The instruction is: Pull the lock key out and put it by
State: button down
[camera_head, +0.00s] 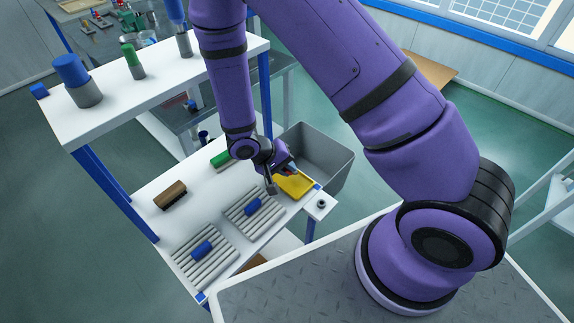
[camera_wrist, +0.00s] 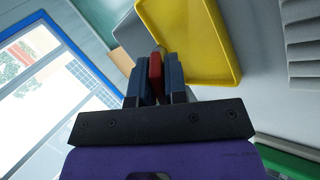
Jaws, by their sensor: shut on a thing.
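My gripper (camera_head: 290,168) is at the yellow tray (camera_head: 299,184) at the right end of the white bench. In the wrist view, my gripper's two blue fingers (camera_wrist: 156,62) are shut on a red piece, which looks like the lock key (camera_wrist: 156,75). Its lower end is hidden between the fingers. The yellow tray (camera_wrist: 232,72) lies just beyond the fingertips, with its left edge beside them. I cannot tell the key's height above the tray. A small dark ring (camera_head: 321,204) sits on a white tab at the bench corner, apart from my gripper.
Two ribbed grey racks (camera_head: 186,270) with blue cylinders lie on the bench. A brown block (camera_head: 170,195) and a green piece (camera_head: 220,159) are behind them. A grey bin (camera_head: 335,160) stands behind the tray. A raised white shelf (camera_head: 120,105) holds several cylinders.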

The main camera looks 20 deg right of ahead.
jog(key=c, duration=1.1)
grip_release()
jog(key=v, duration=0.7)
jog(key=shift+a+r, duration=0.15)
jog(key=shift+r, duration=0.05)
jog(key=shift+s, duration=0.1)
